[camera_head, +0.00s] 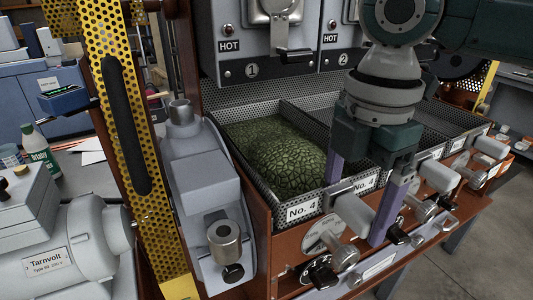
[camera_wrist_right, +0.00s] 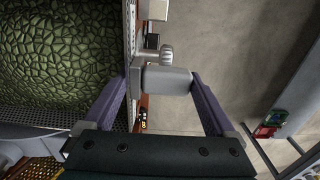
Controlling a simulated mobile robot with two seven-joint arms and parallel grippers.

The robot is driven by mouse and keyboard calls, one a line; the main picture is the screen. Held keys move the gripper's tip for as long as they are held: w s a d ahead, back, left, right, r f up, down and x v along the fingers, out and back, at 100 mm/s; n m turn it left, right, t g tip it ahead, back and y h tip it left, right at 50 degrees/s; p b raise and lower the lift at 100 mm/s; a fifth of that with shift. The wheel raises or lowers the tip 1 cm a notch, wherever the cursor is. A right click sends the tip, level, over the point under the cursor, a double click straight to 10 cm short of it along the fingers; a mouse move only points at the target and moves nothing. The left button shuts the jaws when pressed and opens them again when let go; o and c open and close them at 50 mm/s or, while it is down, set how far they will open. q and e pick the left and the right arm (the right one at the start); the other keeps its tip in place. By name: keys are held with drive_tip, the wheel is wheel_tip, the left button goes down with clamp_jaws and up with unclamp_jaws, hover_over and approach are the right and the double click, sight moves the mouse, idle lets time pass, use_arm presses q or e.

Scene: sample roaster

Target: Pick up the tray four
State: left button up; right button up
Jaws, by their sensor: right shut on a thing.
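A grey handle (camera_wrist_right: 167,80) sticks out from the tray front. My right gripper (camera_head: 355,210) has its purple fingers on either side of this handle and is shut on it. The tray rests level in its slot. My left gripper is not in view.
Neighbouring trays with similar grey handles (camera_head: 440,176) stand close to the right. Knobs (camera_head: 323,273) line the bench front below. A yellow perforated post (camera_head: 118,110) and a grey machine (camera_head: 200,180) stand left. Open floor (camera_head: 460,255) lies at the lower right.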

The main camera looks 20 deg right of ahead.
wheel_tip(320, 180, up, 6)
drive_tip(key=shift+w+r, duration=0.1)
drive_tip(key=shift+r, duration=0.15)
drive_tip(key=s+d+p, duration=0.1)
drive_tip(key=s+p, duration=0.7)
drive_tip(key=s, duration=1.1)
drive_tip(key=shift+s+d+f, duration=0.15)
drive_tip(key=shift+s+d, duration=0.15)
